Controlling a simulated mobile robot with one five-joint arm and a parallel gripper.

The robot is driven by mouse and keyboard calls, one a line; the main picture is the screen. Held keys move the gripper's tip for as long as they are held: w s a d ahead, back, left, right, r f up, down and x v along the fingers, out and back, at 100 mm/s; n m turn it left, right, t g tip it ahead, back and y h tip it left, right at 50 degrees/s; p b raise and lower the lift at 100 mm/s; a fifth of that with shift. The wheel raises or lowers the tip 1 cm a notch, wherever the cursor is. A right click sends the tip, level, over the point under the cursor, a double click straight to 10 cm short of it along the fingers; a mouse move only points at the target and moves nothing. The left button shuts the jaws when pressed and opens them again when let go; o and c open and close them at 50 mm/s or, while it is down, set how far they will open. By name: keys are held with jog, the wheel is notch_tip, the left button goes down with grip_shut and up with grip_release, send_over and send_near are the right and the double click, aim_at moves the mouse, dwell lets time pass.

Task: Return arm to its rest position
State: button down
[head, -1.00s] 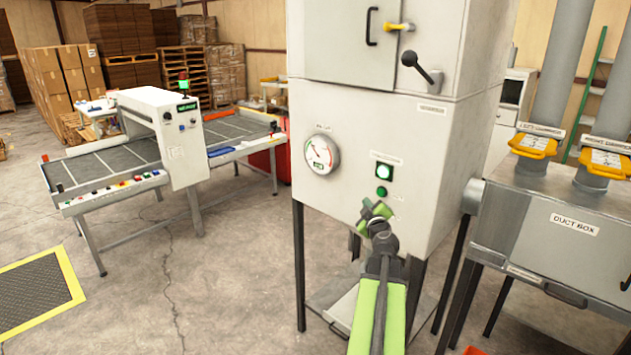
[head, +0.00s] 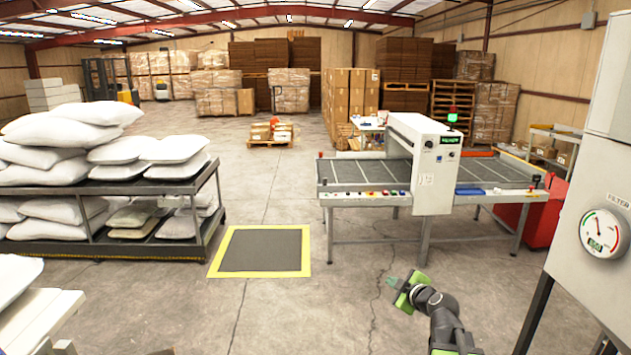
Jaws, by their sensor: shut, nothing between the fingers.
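My gripper (head: 400,290) is green and black and sits at the lower right of the head view, at the end of my dark arm. It is shut and empty. It hangs over open concrete floor, in front of the conveyor machine and left of the white filter cabinet (head: 600,165). It touches nothing that I can see. The rest of my arm runs out of the bottom of the picture.
The conveyor machine (head: 430,165) with a green light stands ahead. A rack (head: 140,240) of white pillows stands at left, beside a yellow-edged floor mat (head: 262,228). A white surface juts in at lower left. The middle floor is clear.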

jog(key=s+a+f+m+g, duration=0.1)
jog(key=s+a+f+g, duration=0.35)
jog(key=a, duration=0.45)
jog(key=s+a+f+g, duration=0.3)
jog(key=s+a+f, duration=0.25)
jog(key=a, duration=0.25)
jog(key=s+d+f+m+g+h, duration=0.1)
jog(key=s+d+f+m+g, duration=0.1)
jog(key=s+m, duration=0.3)
jog(key=s+d+f+m+g+h, duration=0.2)
jog(key=s+d+m+g, duration=0.1)
jog(key=s+d+m, duration=0.2)
jog(key=shift+s+d+f+m, duration=0.2)
jog(key=shift+s+f+m, duration=0.1)
jog(key=shift+s+m, duration=0.5)
jog(key=shift+s+g, duration=0.1)
jog(key=shift+g, duration=0.15)
